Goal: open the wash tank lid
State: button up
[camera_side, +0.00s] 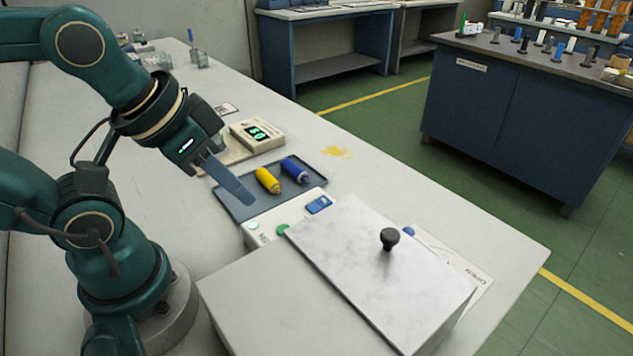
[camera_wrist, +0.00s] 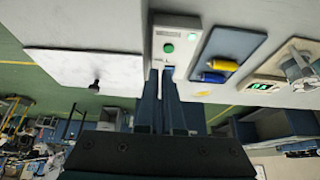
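The wash tank (camera_side: 235,305) is a grey-white box at the front of the bench. Its lid (camera_side: 375,270) is a pale marbled slab lying flat and closed on top. A black knob (camera_side: 390,238) stands on the lid. In the wrist view the lid (camera_wrist: 60,68) is at the upper left, with its knob (camera_wrist: 96,84) near its lower edge. My gripper (camera_side: 240,195) is above the blue tray, behind and left of the lid, apart from the knob. In the wrist view my gripper (camera_wrist: 161,75) shows a narrow gap between its fingers, with nothing held.
A control panel (camera_side: 262,233) with green buttons and a blue switch (camera_side: 319,204) sits beside the tank. The blue tray (camera_side: 235,208) holds a yellow spool (camera_side: 268,181) and a blue spool (camera_side: 295,171). A digital readout (camera_side: 257,133) stands behind. Space above the lid is clear.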

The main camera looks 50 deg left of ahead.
jog(key=o, duration=0.5)
jog(key=shift+o, duration=1.2)
jog(key=shift+w+d+r+m, duration=0.15)
jog(key=shift+r+m, duration=0.1)
jog(key=shift+m, duration=0.15)
jog(key=r+m+g+h, duration=0.1)
jog(key=m+g+h, duration=0.15)
jog(key=m, duration=0.55)
send_over(390, 233)
jog(key=s+a, duration=0.2)
jog(key=shift+w+h, duration=0.15)
jog(key=shift+h, duration=0.2)
jog(key=shift+d+f, duration=0.15)
jog(key=shift+f, duration=0.15)
jog(key=shift+x, duration=2.3)
grip_shut()
